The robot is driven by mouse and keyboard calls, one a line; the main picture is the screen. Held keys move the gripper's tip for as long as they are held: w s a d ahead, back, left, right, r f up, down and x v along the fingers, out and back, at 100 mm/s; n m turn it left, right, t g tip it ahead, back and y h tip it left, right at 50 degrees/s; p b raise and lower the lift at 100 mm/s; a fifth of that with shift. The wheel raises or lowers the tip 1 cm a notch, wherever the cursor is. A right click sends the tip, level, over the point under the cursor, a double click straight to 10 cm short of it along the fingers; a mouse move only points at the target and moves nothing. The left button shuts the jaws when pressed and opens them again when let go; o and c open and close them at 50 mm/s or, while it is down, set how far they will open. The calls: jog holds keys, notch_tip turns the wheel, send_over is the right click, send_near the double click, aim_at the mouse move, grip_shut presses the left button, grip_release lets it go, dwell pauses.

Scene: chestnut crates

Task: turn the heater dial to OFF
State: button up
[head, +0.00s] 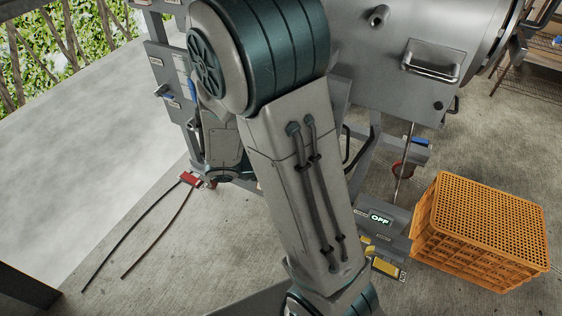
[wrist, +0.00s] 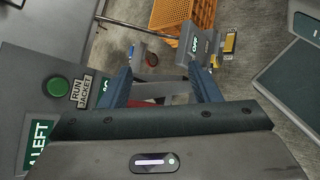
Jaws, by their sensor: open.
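I cannot pick out the heater dial in either view; my arm hides part of the scene. A lit OFF sign (head: 380,218) sits on a low grey box beside the orange crate in the head view. It also shows in the wrist view (wrist: 195,44), beyond my fingers. My gripper (wrist: 163,84) is open, its two blue-grey fingers apart, with nothing held between them. A grey panel (wrist: 35,75) with a green button (wrist: 58,87) and a RUN JACKET label (wrist: 81,91) is to the left of the fingers. In the head view my fingertips cannot be made out.
An orange crate (head: 480,232) stands on the concrete floor at the right. A large grey metal drum (head: 415,40) is at the upper right. A yellow pedal (head: 385,267) lies low by the sign.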

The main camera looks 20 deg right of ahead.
jog(key=w+a+f+n+t+h+b, duration=0.1)
jog(key=w+a+f+n+t+b, duration=0.25)
jog(key=w+f+n+t, duration=0.5)
jog(key=w+a+f+n+t+h+b, duration=0.15)
jog(key=w+f+n+t+b, duration=0.3)
jog(key=f, duration=0.65)
jog(key=b+x, duration=0.2)
jog(key=x, duration=1)
jog(key=shift+w+d, duration=0.15)
jog(key=shift+d, duration=0.1)
jog(key=shift+r, duration=0.15)
jog(key=c, duration=1)
